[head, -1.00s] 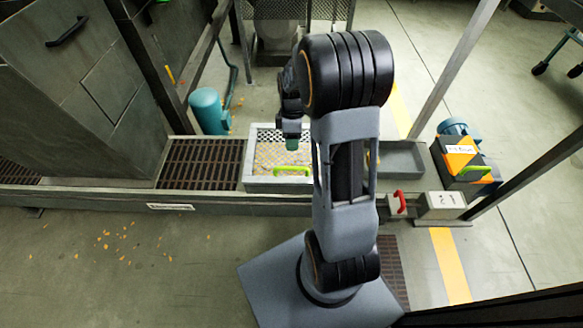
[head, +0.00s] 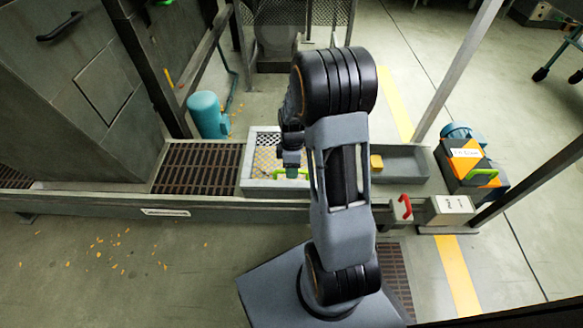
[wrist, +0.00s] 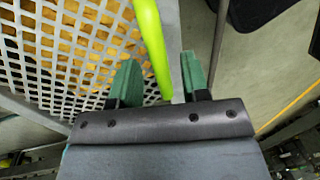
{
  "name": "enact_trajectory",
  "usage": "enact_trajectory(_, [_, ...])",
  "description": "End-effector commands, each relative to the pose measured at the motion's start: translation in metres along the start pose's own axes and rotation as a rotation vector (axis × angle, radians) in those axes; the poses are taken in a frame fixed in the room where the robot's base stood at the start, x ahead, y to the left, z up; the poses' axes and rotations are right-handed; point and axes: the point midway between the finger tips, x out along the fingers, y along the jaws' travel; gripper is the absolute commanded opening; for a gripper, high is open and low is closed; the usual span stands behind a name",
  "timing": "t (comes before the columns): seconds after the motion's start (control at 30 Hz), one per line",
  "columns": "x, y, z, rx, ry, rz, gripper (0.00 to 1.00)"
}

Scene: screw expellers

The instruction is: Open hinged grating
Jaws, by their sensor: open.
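The hinged grating (wrist: 85,50) is a pale perforated panel with yellow-orange pieces visible through its holes. In the head view it is the light mesh (head: 264,160) in a frame set in the long trough. A bright green handle (wrist: 152,45) is on it; in the head view the handle (head: 302,172) shows at the front edge, partly behind my gripper (head: 291,168). In the wrist view my gripper (wrist: 158,62) is open, with one green finger on each side of the handle. A gap shows on the left side; contact on the right is unclear.
A dark slatted grate (head: 198,166) lies left of the grating, and a teal cylinder (head: 208,115) stands behind it. To the right are a grey tray (head: 402,165), a red handle (head: 405,207) and an orange-and-black motor unit (head: 470,165). A slanted post (head: 455,70) rises behind.

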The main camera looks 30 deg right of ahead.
Motion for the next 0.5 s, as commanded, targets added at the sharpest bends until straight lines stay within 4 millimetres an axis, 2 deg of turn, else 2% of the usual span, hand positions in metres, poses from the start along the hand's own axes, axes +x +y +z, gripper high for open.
enact_trajectory(0.07, [-0.0001, 0.0, 0.0, 0.0, 0.0, 0.0, 0.42])
enact_trajectory(0.5, [-0.0004, 0.0002, 0.0001, 0.0, 0.0, 0.001, 0.01])
